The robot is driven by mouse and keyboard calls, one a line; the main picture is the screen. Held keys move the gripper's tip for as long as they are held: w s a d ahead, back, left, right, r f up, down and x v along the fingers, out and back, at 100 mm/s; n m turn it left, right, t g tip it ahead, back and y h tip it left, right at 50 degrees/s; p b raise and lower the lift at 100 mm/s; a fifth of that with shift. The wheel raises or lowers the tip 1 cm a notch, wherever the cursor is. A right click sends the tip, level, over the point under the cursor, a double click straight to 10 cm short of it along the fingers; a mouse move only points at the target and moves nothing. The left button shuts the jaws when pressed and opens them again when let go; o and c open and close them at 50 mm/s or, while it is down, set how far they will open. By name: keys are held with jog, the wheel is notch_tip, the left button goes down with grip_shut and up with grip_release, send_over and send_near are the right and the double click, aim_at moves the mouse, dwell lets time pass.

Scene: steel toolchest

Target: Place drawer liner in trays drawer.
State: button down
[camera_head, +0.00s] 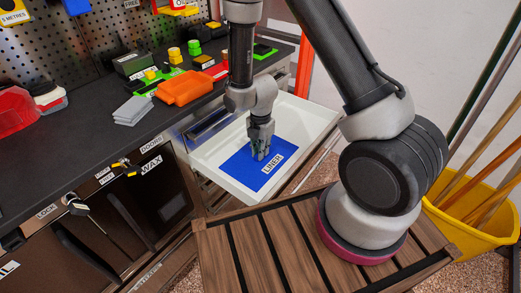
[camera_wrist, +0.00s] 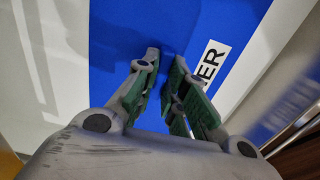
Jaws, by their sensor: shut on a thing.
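The drawer liner (camera_head: 240,168) is a flat blue sheet with a white label reading LINER. It is within the outline of an open white drawer (camera_head: 213,150); I cannot tell whether it rests fully on the drawer floor. My gripper (camera_head: 261,152) points down at the liner near its label and is shut on it. In the wrist view the fingertips (camera_wrist: 166,62) are close together over the blue liner (camera_wrist: 120,45), left of its partly hidden label. The grasped part of the liner is hard to see. No name is readable on the drawer.
Closed dark cabinet doors labelled WAX and LOCK are at left. A slatted wooden surface (camera_head: 290,245) is in front, and a yellow bin (camera_head: 480,225) with poles is at right.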

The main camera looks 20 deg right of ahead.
jog(key=c, duration=1.5)
grip_release()
jog(key=s+d+r+m+t, duration=0.1)
jog(key=d+r+m, duration=0.15)
jog(key=r, duration=0.85)
jog(key=d+r+m, duration=0.2)
jog(key=r+m, duration=0.1)
jog(key=r, duration=0.8)
jog(key=shift+s+d+r+m+t, duration=0.55)
jog(key=shift+s+d+r+m, duration=1.2)
jog(key=shift+s+r+m, duration=1.3)
jog(key=shift+s+d+r+m+t, duration=0.5)
jog(key=shift+s+d+r+m, duration=1.2)
jog(key=shift+s+r+m, duration=1.35)
jog(key=shift+s+d+r+m+t, duration=0.55)
jog(key=shift+s+d+r+m, duration=1.2)
jog(key=shift+s+r+m, duration=1.3)
